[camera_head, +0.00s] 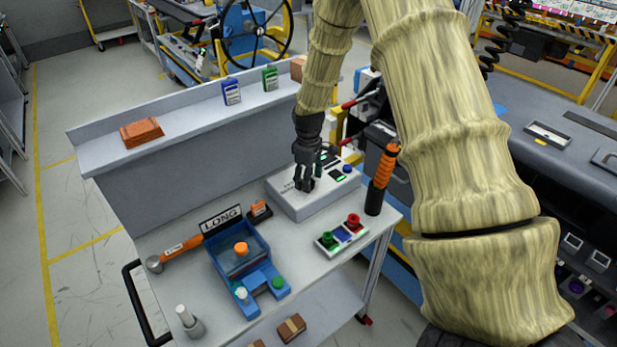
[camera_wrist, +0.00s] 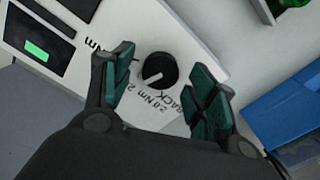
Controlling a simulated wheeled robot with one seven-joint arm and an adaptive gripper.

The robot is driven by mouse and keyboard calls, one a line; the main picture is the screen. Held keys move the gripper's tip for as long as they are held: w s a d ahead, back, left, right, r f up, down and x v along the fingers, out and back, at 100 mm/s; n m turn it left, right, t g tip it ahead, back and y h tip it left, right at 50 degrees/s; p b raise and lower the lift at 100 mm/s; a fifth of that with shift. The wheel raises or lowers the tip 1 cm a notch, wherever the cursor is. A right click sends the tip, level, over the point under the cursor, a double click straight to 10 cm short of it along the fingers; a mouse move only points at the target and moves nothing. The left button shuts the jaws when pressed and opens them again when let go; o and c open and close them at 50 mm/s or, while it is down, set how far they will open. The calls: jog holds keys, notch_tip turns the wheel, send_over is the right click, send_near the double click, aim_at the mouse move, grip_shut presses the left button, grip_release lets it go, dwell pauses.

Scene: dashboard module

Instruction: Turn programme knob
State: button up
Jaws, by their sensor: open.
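The dashboard module (camera_head: 318,204) is a light grey box on the back right of the cart top. Its black round knob (camera_wrist: 158,71) with a white pointer line shows in the wrist view, with printed markings such as "Nm" and "BACK" around it. In the head view the knob is hidden behind my gripper (camera_head: 306,182), which points down over the module. In the wrist view my gripper (camera_wrist: 165,80) is open, with one green-padded finger on each side of the knob. Gaps show between the knob and both fingers. I cannot tell the fingertips' height over the panel.
An orange-handled tool (camera_head: 384,165) stands upright right of the module. A button box (camera_head: 341,238) with green and red buttons lies in front. A blue tray (camera_head: 256,247), a hammer (camera_head: 178,247) and a "LONG" sign (camera_head: 221,218) are left. A raised shelf (camera_head: 185,112) runs behind.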

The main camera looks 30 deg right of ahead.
jog(key=shift+f, duration=0.4)
jog(key=c, duration=1.1)
jog(key=shift+o, duration=0.2)
jog(key=m, duration=0.3)
jog(key=shift+m, duration=0.4)
jog(key=shift+m+b, duration=0.35)
jog(key=shift+m, duration=1.65)
